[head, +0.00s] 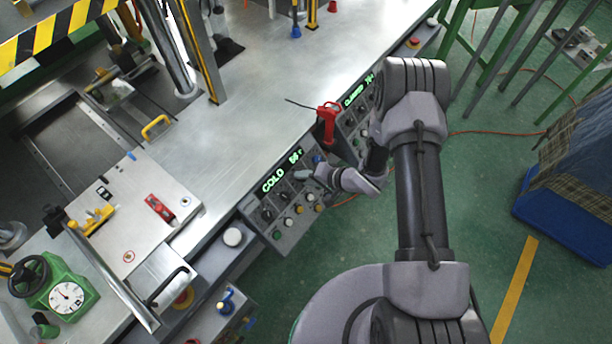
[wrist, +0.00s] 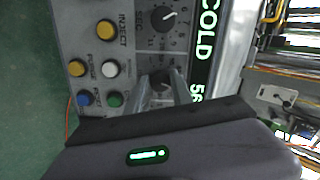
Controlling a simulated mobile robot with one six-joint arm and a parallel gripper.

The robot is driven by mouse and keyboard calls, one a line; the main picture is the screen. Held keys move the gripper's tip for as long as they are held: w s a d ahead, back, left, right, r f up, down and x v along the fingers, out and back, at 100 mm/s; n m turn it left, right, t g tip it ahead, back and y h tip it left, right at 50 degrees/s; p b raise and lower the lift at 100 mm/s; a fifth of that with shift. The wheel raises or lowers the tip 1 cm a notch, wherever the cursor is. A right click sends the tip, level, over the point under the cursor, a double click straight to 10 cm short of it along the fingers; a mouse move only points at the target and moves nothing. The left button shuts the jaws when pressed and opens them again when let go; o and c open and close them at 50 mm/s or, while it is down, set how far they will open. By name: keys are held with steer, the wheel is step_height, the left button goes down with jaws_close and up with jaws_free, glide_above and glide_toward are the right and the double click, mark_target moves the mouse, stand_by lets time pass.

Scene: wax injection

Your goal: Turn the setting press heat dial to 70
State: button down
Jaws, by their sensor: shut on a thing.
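A grey control panel (head: 290,215) stands at the bench's front edge. Its green display (head: 282,172) reads COLD and about 56; it also shows in the wrist view (wrist: 203,55). My gripper (wrist: 162,86) is shut on a dark dial (wrist: 160,76) beside the display's number. The fingers straddle the dial, and its pointer and most of its scale are hidden. A second black dial (wrist: 164,18) with a white pointer, marked SEC, sits beside it and is free. In the head view my gripper (head: 318,173) reaches the panel from the right and covers part of it.
Yellow, white, blue and green buttons, one yellow marked INJECT (wrist: 105,33), lie close to my gripper. A second panel with a CLAMPED display (head: 357,93) and a red-handled tool (head: 327,118) stand near my arm. Green floor (head: 490,175) is open to the right.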

steer(key=shift+s+m, duration=0.1)
steer(key=shift+m, duration=0.9)
steer(key=c, duration=1.1)
jaws_free()
steer(key=p+v, duration=0.4)
steer(key=v, duration=1.3)
steer(key=shift+d+p, duration=0.2)
steer(key=shift+p, duration=0.15)
